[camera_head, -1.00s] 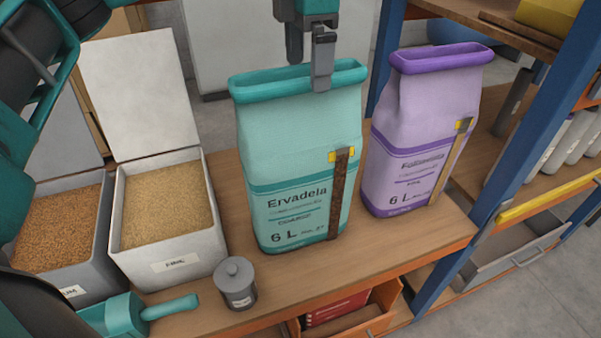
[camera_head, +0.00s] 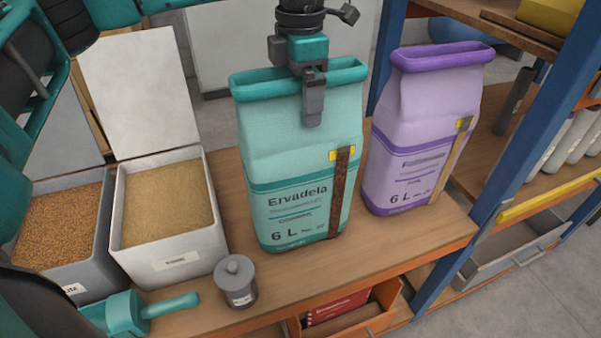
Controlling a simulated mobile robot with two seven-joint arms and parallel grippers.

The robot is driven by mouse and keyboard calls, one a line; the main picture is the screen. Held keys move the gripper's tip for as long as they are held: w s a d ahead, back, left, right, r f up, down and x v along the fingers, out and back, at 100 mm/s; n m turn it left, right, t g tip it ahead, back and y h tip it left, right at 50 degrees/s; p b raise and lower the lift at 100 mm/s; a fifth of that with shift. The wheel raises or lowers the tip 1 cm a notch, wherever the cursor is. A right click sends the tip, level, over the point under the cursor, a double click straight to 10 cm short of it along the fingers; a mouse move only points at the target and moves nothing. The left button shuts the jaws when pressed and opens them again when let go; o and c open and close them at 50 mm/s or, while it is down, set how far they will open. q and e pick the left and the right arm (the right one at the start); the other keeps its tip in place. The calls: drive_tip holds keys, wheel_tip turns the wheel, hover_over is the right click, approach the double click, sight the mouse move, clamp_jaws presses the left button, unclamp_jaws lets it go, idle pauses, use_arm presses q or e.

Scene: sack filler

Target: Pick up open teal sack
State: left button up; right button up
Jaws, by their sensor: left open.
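The open teal sack (camera_head: 290,150), labelled Ervadela 6 L, stands upright on the wooden bench. Its rolled rim (camera_head: 255,85) is at the top, and a brown window strip with a yellow tab runs down its front. My left gripper (camera_head: 312,105) hangs over the sack's mouth from above. One dark finger reaches down in front of the sack's front wall, below the rim. The other finger is mostly hidden, so I cannot tell whether it is inside the sack. The left gripper is open. My right gripper is not in view.
A purple sack (camera_head: 415,140) stands close on the right, beside a blue shelf post (camera_head: 530,130). Grain bins (camera_head: 168,215) stand on the left. A small grey canister (camera_head: 237,282) and a teal scoop (camera_head: 125,315) are in front. Bare bench (camera_head: 340,265) lies before the sack.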

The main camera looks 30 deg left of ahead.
use_arm(q)
drive_tip(key=shift+f, duration=0.25)
idle(0.3)
drive_tip(key=shift+r, duration=0.1)
clamp_jaws()
idle(0.8)
